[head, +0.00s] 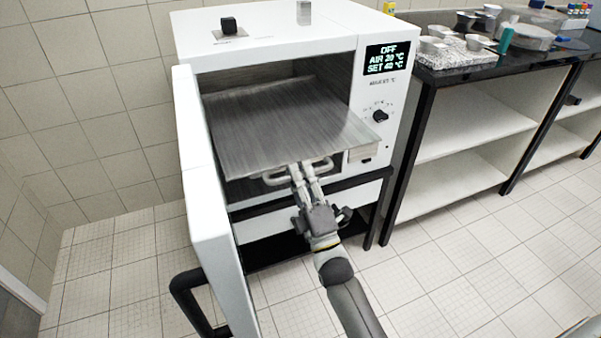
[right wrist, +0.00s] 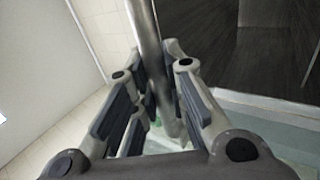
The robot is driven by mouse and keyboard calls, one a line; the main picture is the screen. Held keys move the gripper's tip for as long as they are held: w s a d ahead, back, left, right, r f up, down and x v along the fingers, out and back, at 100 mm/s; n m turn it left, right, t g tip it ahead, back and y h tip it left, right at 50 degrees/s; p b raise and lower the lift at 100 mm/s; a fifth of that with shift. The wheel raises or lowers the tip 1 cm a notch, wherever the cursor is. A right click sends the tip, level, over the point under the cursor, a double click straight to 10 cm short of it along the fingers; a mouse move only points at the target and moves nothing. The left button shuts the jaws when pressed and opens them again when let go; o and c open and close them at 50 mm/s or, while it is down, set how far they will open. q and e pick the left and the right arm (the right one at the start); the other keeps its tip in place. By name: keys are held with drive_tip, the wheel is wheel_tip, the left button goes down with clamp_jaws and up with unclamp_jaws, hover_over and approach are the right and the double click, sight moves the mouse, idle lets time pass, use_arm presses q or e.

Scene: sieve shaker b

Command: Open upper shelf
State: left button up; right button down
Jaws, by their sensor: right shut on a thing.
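The white oven (head: 290,48) stands with its door (head: 205,190) swung open to the left. A flat grey metal shelf (head: 280,115) lies in the upper part of the chamber, and its front edge reaches out past the opening. A pale loop handle (head: 272,181) sits at the shelf's front. My right gripper (head: 303,172) is closed around this handle, just under the shelf's front edge. In the right wrist view, the round metal bar of the handle (right wrist: 150,45) passes between the fingers (right wrist: 158,100). The space below the shelf is mostly hidden. My left gripper is out of view.
The open door with its black handle (head: 188,300) borders the left side. A dark-framed bench (head: 470,72) with bowls and jars on top stands at the right. The oven's display (head: 387,58) reads OFF. Tiled floor (head: 440,270) in front is free.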

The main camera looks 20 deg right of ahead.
drive_tip(key=shift+f, duration=0.1)
drive_tip(key=c, duration=1.5)
unclamp_jaws()
drive_tip(key=shift+o, duration=0.2)
drive_tip(key=shift+s+f, duration=0.15)
drive_tip(key=shift+s, duration=0.05)
drive_tip(key=v, duration=1.1)
drive_tip(key=shift+s, duration=0.2)
drive_tip(key=shift+d+f, duration=0.1)
drive_tip(key=shift+f, duration=0.05)
